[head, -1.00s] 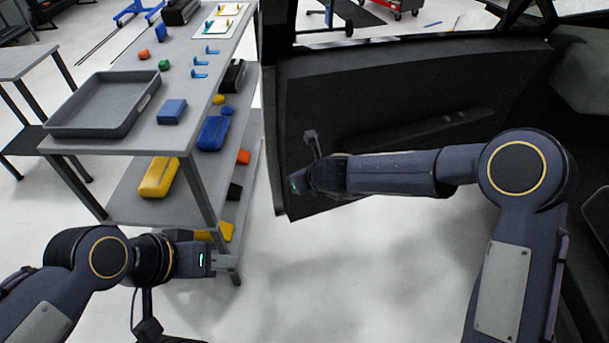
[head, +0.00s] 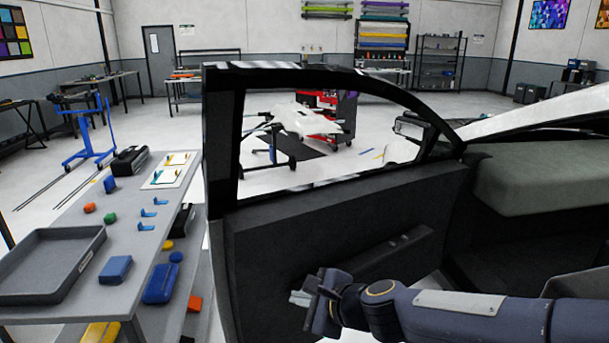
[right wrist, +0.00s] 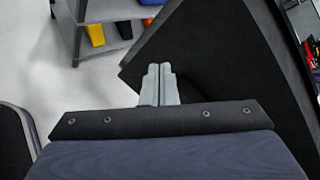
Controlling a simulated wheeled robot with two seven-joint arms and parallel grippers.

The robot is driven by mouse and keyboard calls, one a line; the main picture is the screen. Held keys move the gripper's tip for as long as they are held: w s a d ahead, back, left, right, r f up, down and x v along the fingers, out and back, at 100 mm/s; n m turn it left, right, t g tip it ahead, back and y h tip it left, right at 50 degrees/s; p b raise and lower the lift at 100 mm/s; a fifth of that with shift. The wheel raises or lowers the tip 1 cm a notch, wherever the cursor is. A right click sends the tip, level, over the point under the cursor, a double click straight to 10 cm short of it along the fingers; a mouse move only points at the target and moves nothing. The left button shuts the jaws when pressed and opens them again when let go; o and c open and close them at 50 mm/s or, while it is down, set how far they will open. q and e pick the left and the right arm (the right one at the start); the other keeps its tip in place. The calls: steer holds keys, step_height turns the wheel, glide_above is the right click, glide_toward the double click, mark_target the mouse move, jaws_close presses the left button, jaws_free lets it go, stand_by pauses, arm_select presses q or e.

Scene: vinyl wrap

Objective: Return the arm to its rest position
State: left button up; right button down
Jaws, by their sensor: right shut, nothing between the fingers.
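My right arm comes in from the right edge of the head view. My right gripper (head: 302,299) is in front of the lower inner panel of the open car door (head: 350,240). In the right wrist view its two grey fingers (right wrist: 158,85) are together with nothing between them. The dark door panel (right wrist: 220,60) lies beyond the fingertips there; whether they touch it, I cannot tell. My left gripper and arm are out of the head view.
A grey cart (head: 140,225) stands left of the door with a grey tray (head: 50,265), a blue box (head: 115,269) and small coloured items. A yellow bin (right wrist: 95,34) shows on its lower shelf. The car interior with a dark seat or dash (head: 540,190) is at right.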

steer(key=s+d+r+n, duration=0.5)
steer(key=s+d+n, duration=0.1)
steer(key=s+d, duration=0.15)
steer(key=s+d+f+n+g+h+p, duration=0.1)
steer(key=s+d+f+n+h, duration=0.1)
steer(key=s+d+n, duration=0.3)
steer(key=s+d+f+n+g+h+p, duration=0.1)
steer(key=s+d+f+n+h, duration=0.1)
steer(key=s+d+n, duration=0.3)
steer(key=s+d+f, duration=0.1)
steer(key=s+d, duration=0.3)
steer(key=s, duration=0.4)
steer(key=shift+f+n+g+h, duration=0.3)
steer(key=shift+f+g+h, duration=0.05)
steer(key=shift+g+h, duration=0.05)
